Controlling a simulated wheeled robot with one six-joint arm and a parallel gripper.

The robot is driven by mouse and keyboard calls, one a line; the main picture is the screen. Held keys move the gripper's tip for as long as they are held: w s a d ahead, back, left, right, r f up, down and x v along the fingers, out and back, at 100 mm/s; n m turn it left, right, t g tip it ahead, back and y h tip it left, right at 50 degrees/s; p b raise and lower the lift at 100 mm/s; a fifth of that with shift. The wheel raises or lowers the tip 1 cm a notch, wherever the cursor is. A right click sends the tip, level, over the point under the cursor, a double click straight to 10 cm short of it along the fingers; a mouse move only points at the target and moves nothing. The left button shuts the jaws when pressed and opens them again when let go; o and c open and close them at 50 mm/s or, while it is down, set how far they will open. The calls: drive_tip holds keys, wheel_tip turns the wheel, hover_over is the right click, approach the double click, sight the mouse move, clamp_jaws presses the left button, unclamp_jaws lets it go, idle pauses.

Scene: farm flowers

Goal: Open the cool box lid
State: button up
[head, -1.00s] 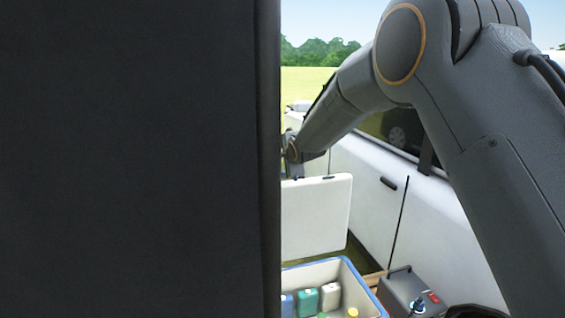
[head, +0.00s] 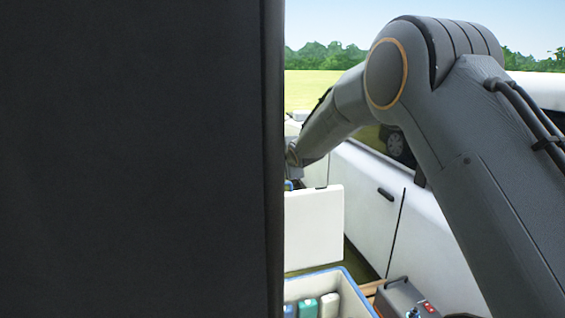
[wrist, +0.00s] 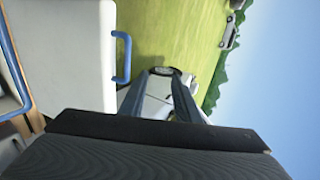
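The cool box (head: 352,290) has pale walls and a blue rim, and stands low in the head view, partly cut off by a dark panel. Its white lid (head: 318,228) stands raised, roughly upright, behind the opening. In the wrist view the lid (wrist: 65,50) fills the upper left, with a blue handle (wrist: 124,58) on its edge. My gripper (wrist: 164,72) shows two dark fingers with a gap between them, to the right of the handle. The handle is not between the fingers. In the head view the fingertips are hidden.
Several small bottles (head: 308,306) are inside the box. A grey device (head: 405,298) with a red switch stands right of it. A white vehicle (head: 375,200) runs close along the right. A dark panel blocks the left half of the head view. Open grass lies beyond.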

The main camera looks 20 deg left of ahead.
drive_tip(key=shift+w+a+r+p, duration=0.1)
drive_tip(key=shift+r+p, duration=0.55)
drive_tip(key=shift+p, duration=0.6)
drive_tip(key=shift+w+a+r+p, duration=0.1)
drive_tip(key=shift+r+p, duration=0.55)
drive_tip(key=shift+p, duration=0.6)
drive_tip(key=s+d+f+n+g+h+b, duration=0.1)
drive_tip(key=s+d+f+n+h+b, duration=0.2)
drive_tip(key=d, duration=0.8)
drive_tip(key=s+d+f+g+h+b, duration=0.1)
drive_tip(key=s+d+f, duration=0.25)
drive_tip(key=d, duration=0.85)
drive_tip(key=s+d+f+n+g+h+b, duration=0.1)
drive_tip(key=s+d+f+n+h+b, duration=0.2)
drive_tip(key=d, duration=0.8)
drive_tip(key=s+d+f+n+g+b, duration=0.1)
drive_tip(key=s+d+f+g, duration=0.1)
drive_tip(key=s+d, duration=0.4)
drive_tip(key=s+d+f+n+g+b, duration=0.1)
drive_tip(key=s+d+f, duration=0.3)
drive_tip(key=s, duration=1.1)
drive_tip(key=s+d+f+n+g+b, duration=0.2)
drive_tip(key=s+d+f, duration=0.2)
drive_tip(key=s+d, duration=0.4)
drive_tip(key=s, duration=0.2)
drive_tip(key=shift+s+n+g, duration=0.3)
drive_tip(key=shift+n, duration=0.1)
drive_tip(key=shift+o, duration=0.3)
drive_tip(key=shift+d, duration=0.1)
